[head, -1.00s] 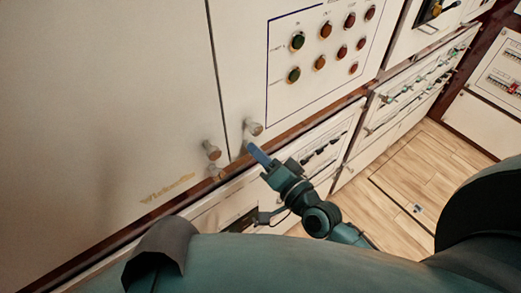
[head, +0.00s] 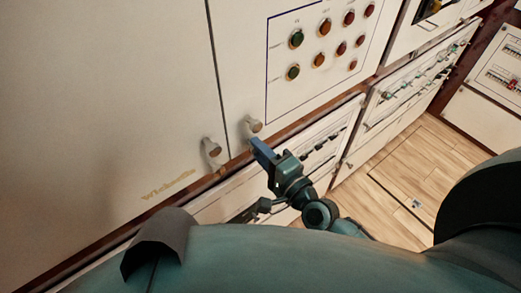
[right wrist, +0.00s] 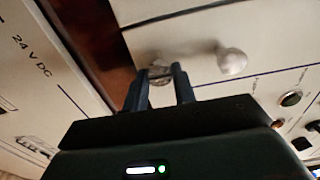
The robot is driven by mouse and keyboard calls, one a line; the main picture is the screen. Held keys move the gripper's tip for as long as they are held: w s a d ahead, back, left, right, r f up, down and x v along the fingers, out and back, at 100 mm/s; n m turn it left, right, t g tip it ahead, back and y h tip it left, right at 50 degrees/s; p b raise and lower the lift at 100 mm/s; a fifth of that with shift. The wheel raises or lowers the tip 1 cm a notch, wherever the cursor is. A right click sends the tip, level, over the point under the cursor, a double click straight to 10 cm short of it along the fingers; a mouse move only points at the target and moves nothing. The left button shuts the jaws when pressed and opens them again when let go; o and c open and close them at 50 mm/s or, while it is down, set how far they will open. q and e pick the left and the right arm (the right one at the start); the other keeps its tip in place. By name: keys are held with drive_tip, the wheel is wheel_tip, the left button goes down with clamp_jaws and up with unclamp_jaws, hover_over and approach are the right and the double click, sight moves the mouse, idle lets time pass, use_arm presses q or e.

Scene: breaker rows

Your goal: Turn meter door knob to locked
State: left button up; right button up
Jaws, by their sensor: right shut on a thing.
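My right gripper (head: 262,152) is at the lower left corner of the right cabinet door (head: 240,60), just below a round pull knob (head: 254,124). In the right wrist view my right gripper (right wrist: 160,88) is shut on a small metal door knob (right wrist: 160,72), with one finger on each side. A thin bar runs across this knob's face, about level in that view. In the head view the fingers hide the small knob. The round pull knob (right wrist: 232,62) stands free to its right in the wrist view. My left gripper is not in view.
The left cabinet door (head: 110,90) has its own knob (head: 212,147). Several indicator lights (head: 324,27) sit above right on the right door. Below a brown beam (right wrist: 95,40) is a panel marked 24 V DC (right wrist: 35,75). Wooden floor (head: 400,170) lies clear at the right.

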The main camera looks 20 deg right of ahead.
idle(0.3)
drive_tip(key=o, duration=1)
drive_tip(key=shift+b+v, duration=1.7)
drive_tip(key=shift+v, duration=4.9)
drive_tip(key=f+n+g+h, duration=0.1)
drive_tip(key=f+n+g, duration=0.1)
drive_tip(key=f+n, duration=0.3)
drive_tip(key=a+f+n+g+h, duration=0.1)
drive_tip(key=f+n+g, duration=0.1)
drive_tip(key=f+n, duration=0.4)
drive_tip(key=a+f+n+g+h, duration=0.1)
drive_tip(key=f+n+g, duration=0.1)
drive_tip(key=f+n, duration=0.3)
drive_tip(key=shift+s+a+f+n+g, duration=0.2)
drive_tip(key=shift+s+f+n+g, duration=0.1)
drive_tip(key=shift+n, duration=0.2)
